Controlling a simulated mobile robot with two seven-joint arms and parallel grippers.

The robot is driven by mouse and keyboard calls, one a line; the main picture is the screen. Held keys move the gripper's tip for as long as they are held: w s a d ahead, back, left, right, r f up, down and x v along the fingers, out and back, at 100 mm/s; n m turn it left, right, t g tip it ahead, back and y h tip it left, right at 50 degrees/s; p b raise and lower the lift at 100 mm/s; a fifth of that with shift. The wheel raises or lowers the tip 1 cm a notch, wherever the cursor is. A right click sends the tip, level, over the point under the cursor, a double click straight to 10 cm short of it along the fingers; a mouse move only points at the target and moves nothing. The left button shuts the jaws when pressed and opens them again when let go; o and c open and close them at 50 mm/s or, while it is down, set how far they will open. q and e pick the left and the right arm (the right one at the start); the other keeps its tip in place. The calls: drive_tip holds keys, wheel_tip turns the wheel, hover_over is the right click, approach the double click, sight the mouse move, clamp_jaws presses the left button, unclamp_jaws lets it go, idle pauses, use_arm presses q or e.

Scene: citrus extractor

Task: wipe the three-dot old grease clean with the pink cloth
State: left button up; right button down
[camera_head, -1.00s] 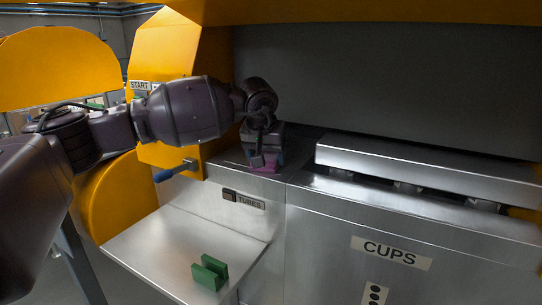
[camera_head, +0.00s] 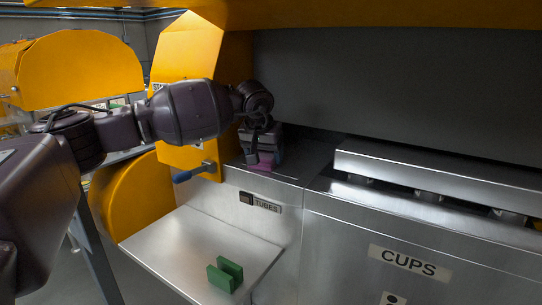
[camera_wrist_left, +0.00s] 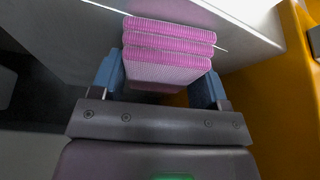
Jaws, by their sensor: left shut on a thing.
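The pink cloth (camera_wrist_left: 168,45) is a folded, ribbed stack in the left wrist view, held between the two blue-grey fingers of my left gripper (camera_wrist_left: 165,82). In the head view my left gripper (camera_head: 262,148) points down over the left metal top behind the TUBES label, and a bit of the pink cloth (camera_head: 266,161) shows below it. I cannot tell whether the cloth touches the metal. A white label with black dots (camera_head: 394,298) is cut off by the bottom edge below the CUPS sign. I cannot make out any grease. My right gripper is out of view.
A metal shelf (camera_head: 190,247) with a green bracket (camera_head: 225,274) on it sticks out at lower left. A blue-handled lever (camera_head: 190,173) stands by the yellow housing. A raised metal cover (camera_head: 430,172) runs along the right top.

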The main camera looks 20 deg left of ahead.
use_arm(q)
drive_tip(key=shift+w+a, duration=0.15)
drive_tip(key=shift+a, duration=1.2)
drive_tip(key=shift+w+a, duration=0.1)
drive_tip(key=shift+a, duration=0.5)
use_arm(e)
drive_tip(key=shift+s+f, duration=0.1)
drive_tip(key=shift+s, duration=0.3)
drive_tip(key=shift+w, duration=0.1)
use_arm(q)
drive_tip(key=shift+r, duration=0.15)
drive_tip(key=shift+r+p, duration=0.6)
drive_tip(key=shift+r, duration=0.05)
wheel_tip(320, 180, up, 2)
drive_tip(key=shift+r+p, duration=0.1)
drive_tip(key=shift+p, duration=0.6)
drive_tip(key=shift+r+p, duration=0.9)
drive_tip(key=shift+r, duration=0.3)
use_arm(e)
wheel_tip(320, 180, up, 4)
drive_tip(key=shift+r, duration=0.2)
